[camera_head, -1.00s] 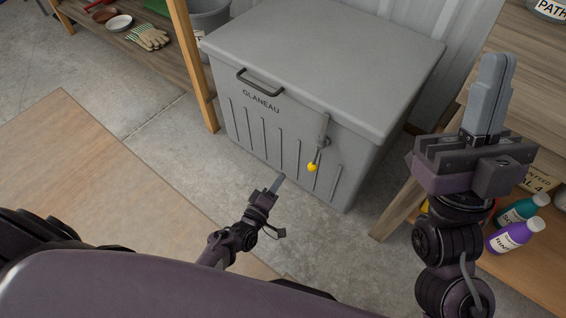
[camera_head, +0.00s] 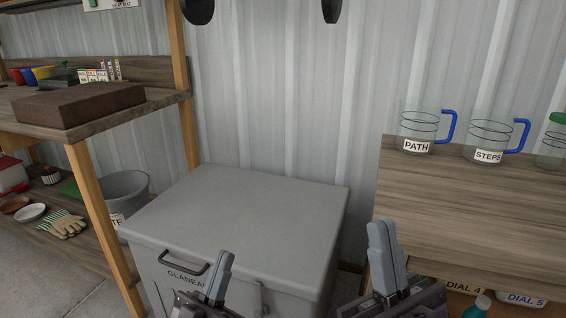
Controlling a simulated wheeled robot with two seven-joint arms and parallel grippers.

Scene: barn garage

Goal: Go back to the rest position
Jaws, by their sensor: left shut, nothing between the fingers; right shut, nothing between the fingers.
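My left gripper (camera_head: 218,279) is at the bottom middle of the head view, in front of the grey chest. Its fingers point up and are shut with nothing between them. My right gripper (camera_head: 386,256) is to its right, in front of the gap between the chest and the right-hand bench. Its fingers also point up, shut and empty. The grey lidded chest (camera_head: 245,212) has its lid closed. Its dark handle (camera_head: 184,268) shows left of my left gripper. The lower parts of both arms are outside the picture.
A wooden bench (camera_head: 480,222) at right holds glass jugs labelled PATH (camera_head: 418,128) and STEPS (camera_head: 488,138). Wooden shelving at left holds a brown block (camera_head: 80,103), gloves (camera_head: 62,224) and a grey bucket (camera_head: 124,190). A corrugated wall (camera_head: 285,100) stands behind.

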